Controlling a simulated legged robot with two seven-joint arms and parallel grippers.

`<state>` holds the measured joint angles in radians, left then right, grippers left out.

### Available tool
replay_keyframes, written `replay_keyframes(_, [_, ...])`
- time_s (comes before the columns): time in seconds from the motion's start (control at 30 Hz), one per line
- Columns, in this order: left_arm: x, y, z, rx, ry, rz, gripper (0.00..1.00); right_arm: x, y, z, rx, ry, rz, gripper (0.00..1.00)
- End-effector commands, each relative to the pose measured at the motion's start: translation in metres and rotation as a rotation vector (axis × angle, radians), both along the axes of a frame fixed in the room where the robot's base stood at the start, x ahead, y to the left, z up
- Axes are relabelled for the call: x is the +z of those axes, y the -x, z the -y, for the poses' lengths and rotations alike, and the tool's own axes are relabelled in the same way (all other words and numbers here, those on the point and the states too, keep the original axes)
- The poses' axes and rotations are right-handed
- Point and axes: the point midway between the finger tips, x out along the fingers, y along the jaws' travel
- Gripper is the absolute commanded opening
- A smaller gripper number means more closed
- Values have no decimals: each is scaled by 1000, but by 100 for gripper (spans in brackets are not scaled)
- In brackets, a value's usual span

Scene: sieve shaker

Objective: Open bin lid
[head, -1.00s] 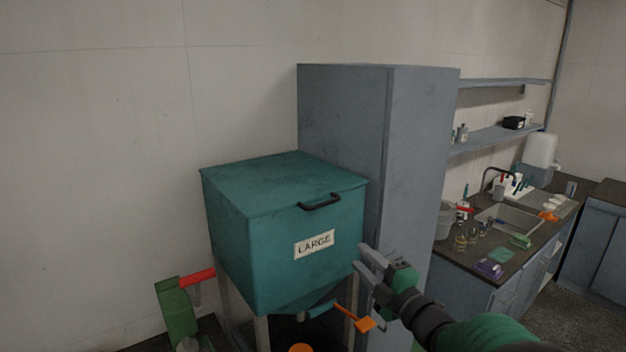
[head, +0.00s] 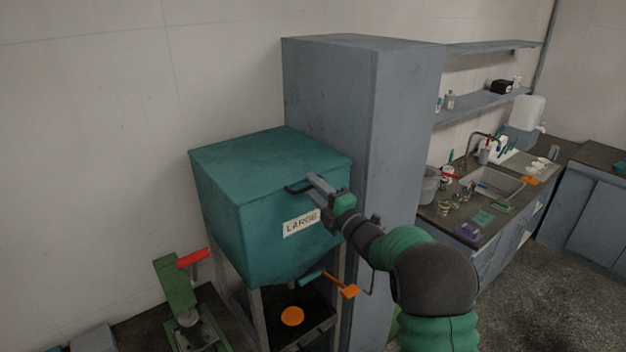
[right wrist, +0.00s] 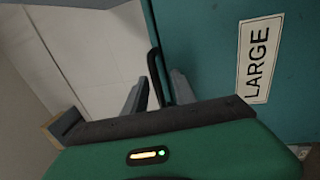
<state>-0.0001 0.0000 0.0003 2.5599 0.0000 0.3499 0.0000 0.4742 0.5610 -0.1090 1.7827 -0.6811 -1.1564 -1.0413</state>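The teal bin (head: 240,215) marked LARGE stands on a frame, with its flat lid (head: 265,155) lying shut on top. A dark bar handle (head: 294,189) sits at the lid's front edge. My right gripper (head: 313,181) is at this handle and hides its right part. In the right wrist view the handle (right wrist: 154,76) runs between the two separated fingers (right wrist: 158,88), with a gap visible, so the gripper looks open around it. The LARGE label (right wrist: 258,57) is to the right there. My left gripper is not in view.
A tall grey cabinet (head: 325,110) stands close behind and right of the bin. An orange-ended lever (head: 349,291) sticks out below the bin. A green device with a red handle (head: 193,258) is at lower left. A sink counter (head: 455,215) is at right.

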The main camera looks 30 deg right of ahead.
Motion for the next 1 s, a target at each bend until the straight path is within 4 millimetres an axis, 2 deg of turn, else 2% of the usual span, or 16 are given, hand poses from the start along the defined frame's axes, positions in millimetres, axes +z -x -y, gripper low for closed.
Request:
replay_keyframes(0.27, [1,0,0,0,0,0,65,1,-3,-4,2,1,0,32])
replay_keyframes(0.53, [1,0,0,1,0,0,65,0,-3,0,0,-1,0,0])
replay_keyframes(1.0, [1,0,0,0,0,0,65,-1,-3,2,-6,-1,-2,0])
